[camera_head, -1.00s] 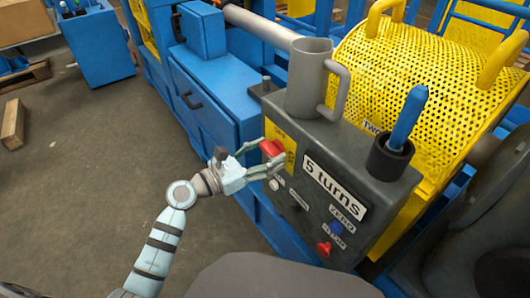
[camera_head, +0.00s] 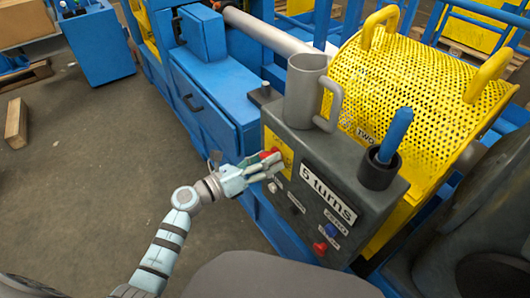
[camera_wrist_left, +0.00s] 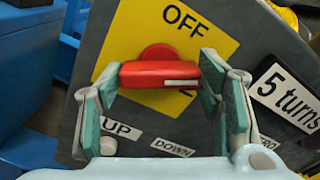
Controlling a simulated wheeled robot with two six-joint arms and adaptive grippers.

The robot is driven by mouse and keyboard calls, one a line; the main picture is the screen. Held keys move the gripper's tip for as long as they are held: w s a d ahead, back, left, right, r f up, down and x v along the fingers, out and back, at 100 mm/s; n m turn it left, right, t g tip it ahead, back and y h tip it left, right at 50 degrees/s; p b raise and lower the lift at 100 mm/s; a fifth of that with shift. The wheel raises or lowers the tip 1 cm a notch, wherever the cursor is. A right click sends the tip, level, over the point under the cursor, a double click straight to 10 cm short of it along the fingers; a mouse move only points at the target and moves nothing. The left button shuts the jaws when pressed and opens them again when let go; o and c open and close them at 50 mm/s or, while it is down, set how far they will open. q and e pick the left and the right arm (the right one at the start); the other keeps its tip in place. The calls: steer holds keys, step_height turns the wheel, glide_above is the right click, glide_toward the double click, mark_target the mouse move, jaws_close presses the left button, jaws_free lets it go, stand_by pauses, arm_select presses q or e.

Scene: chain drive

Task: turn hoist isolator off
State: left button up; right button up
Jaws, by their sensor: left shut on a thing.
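The hoist isolator is a red rotary knob (camera_wrist_left: 160,74) on a yellow plate (camera_wrist_left: 187,32) marked OFF at its top. In the wrist view its bar lies across the plate, with a white stripe near its right end. Lettering below the bar is mostly hidden. My left gripper (camera_wrist_left: 158,78) is shut on the knob, one finger at each end of the bar. In the head view the left gripper (camera_head: 268,166) reaches the grey control box (camera_head: 318,160) from the left and hides most of the knob.
UP and DOWN labels (camera_wrist_left: 172,148) sit below the plate. The box also carries a "5 turns" label (camera_head: 327,193), a red button (camera_head: 320,248) and a blue-handled lever (camera_head: 395,135). A grey mug (camera_head: 304,92) stands on top. A yellow perforated guard (camera_head: 400,90) is behind.

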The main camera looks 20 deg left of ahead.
arm_select(q)
steer(key=shift+n+p, duration=3.95)
steer(key=shift+n, duration=1.95)
arm_select(e)
step_height(320, 180, up, 8)
steer(key=a, duration=0.1)
steer(key=shift+s+a+r, duration=0.15)
steer(key=shift+s+a, duration=0.05)
steer(key=shift+s, duration=0.25)
arm_select(q)
steer(key=o, duration=1.2)
steer(key=shift+c, duration=0.2)
steer(key=v, duration=1.2)
arm_select(e)
steer(key=shift+a, duration=0.1)
